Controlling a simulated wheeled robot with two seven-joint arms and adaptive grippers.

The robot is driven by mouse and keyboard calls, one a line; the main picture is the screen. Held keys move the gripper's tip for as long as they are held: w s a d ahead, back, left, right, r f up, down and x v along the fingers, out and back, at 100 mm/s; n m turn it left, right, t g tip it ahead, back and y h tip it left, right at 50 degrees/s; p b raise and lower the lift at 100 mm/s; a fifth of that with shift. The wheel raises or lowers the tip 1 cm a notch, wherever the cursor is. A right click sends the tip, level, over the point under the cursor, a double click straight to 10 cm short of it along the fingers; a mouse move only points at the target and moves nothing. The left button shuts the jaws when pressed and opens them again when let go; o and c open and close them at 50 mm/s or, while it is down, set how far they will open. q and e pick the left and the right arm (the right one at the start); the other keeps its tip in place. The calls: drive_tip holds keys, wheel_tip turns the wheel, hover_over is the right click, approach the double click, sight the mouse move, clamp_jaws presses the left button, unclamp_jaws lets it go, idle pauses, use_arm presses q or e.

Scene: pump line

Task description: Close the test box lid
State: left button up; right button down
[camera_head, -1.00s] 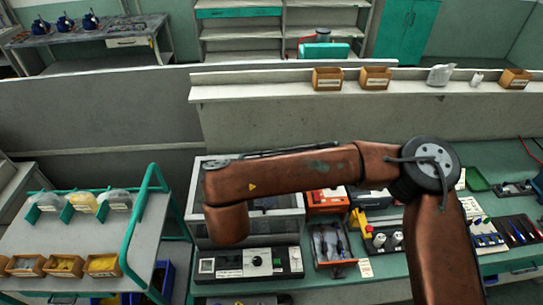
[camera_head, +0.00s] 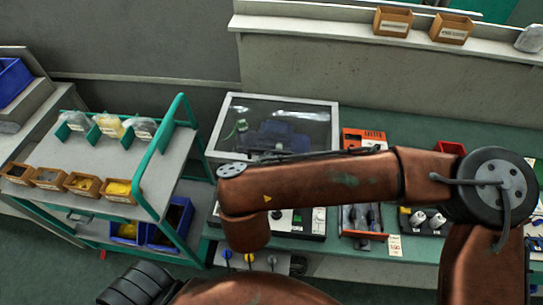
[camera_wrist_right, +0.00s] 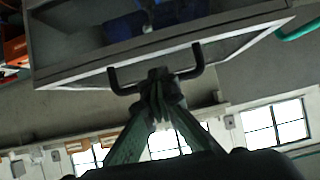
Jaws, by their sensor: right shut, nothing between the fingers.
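The test box (camera_head: 212,150) stands on the bench, left of centre in the head view, partly hidden by my right arm. Its framed, see-through lid (camera_head: 290,101) lies over the top, with glare on the pane and a blue item showing beneath. I cannot tell whether the lid sits flush. In the right wrist view the grey box frame (camera_wrist_right: 75,76) fills the top, with a dark handle (camera_wrist_right: 198,62) on its edge. My right gripper (camera_wrist_right: 160,78) is shut and empty at the handle, overlapping its middle; contact is unclear. My left gripper is out of view.
A green-framed cart (camera_head: 160,195) with small bins stands left of the bench. A control panel (camera_head: 305,222), an orange unit (camera_head: 364,137) and a tool tray (camera_head: 362,218) crowd the bench near the box. A ledge with bins (camera_head: 392,22) runs behind.

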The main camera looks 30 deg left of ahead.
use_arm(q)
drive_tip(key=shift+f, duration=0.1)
use_arm(e)
drive_tip(key=shift+d+f, duration=0.15)
drive_tip(key=shift+f, duration=0.4)
wheel_tip(320, 180, up, 4)
drive_tip(key=p, duration=0.2)
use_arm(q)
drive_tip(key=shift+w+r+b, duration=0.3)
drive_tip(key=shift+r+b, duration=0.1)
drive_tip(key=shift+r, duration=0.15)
use_arm(e)
drive_tip(key=s+d+f, duration=0.3)
drive_tip(key=s+f, duration=0.2)
drive_tip(key=s, duration=0.2)
drive_tip(key=shift+s+d+f, duration=0.15)
drive_tip(key=shift+s+f, duration=0.1)
drive_tip(key=shift+s, duration=0.15)
